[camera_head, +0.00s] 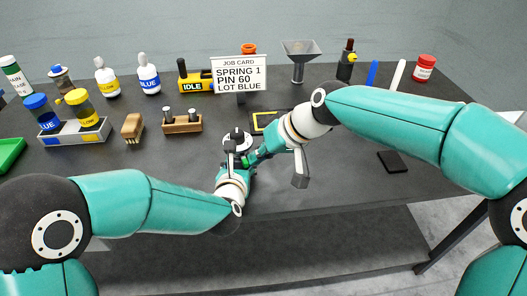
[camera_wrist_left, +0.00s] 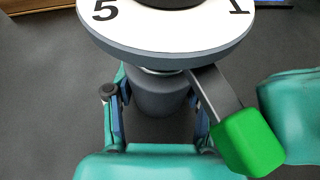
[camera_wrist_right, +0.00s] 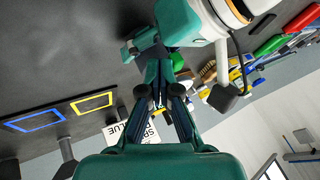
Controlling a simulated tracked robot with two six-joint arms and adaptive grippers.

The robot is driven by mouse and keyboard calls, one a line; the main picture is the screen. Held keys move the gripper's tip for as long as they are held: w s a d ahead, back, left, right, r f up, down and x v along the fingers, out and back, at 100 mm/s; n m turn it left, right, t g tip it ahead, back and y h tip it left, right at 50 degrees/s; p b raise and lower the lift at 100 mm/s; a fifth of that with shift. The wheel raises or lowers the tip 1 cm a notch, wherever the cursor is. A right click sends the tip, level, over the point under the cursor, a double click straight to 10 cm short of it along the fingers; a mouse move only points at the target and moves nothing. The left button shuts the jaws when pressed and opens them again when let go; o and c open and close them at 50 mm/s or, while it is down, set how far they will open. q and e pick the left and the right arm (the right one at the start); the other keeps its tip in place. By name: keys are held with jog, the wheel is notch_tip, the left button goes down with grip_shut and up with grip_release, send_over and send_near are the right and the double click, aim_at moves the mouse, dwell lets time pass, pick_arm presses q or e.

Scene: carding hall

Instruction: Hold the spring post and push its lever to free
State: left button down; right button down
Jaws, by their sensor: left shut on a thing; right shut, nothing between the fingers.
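The spring post shows in the left wrist view as a grey post (camera_wrist_left: 160,96) under a white dial (camera_wrist_left: 175,38) marked 5 and 1. Its dial (camera_head: 229,140) also shows in the head view, near the table's front edge. My left gripper (camera_wrist_left: 158,108) is shut around the post below the dial. The lever is a dark bar with a green grip (camera_wrist_left: 248,142), pointing toward the lower right in that view. My right gripper (camera_wrist_right: 160,68) is shut and empty, close beside the green grip (camera_wrist_right: 177,62); I cannot tell whether they touch.
A job card (camera_head: 239,75) reads SPRING 1, PIN 60, LOT BLUE. A wooden block with pegs (camera_head: 182,124), a brush (camera_head: 132,127) and a tray with blue and yellow jars (camera_head: 75,136) stand left. A framed mat (camera_head: 262,122) lies behind my right wrist. Table at front right is mostly clear.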

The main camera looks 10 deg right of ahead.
jog(key=shift+s+a+m+t, duration=0.15)
jog(key=shift+s+a+m, duration=0.15)
jog(key=shift+a, duration=0.25)
jog(key=shift+s+a+m+t, duration=0.15)
jog(key=shift+s+a+m, duration=0.05)
jog(key=shift+a+m, duration=0.25)
jog(key=shift+h, duration=0.3)
jog(key=shift+w+d, duration=0.5)
jog(key=shift+w, duration=0.1)
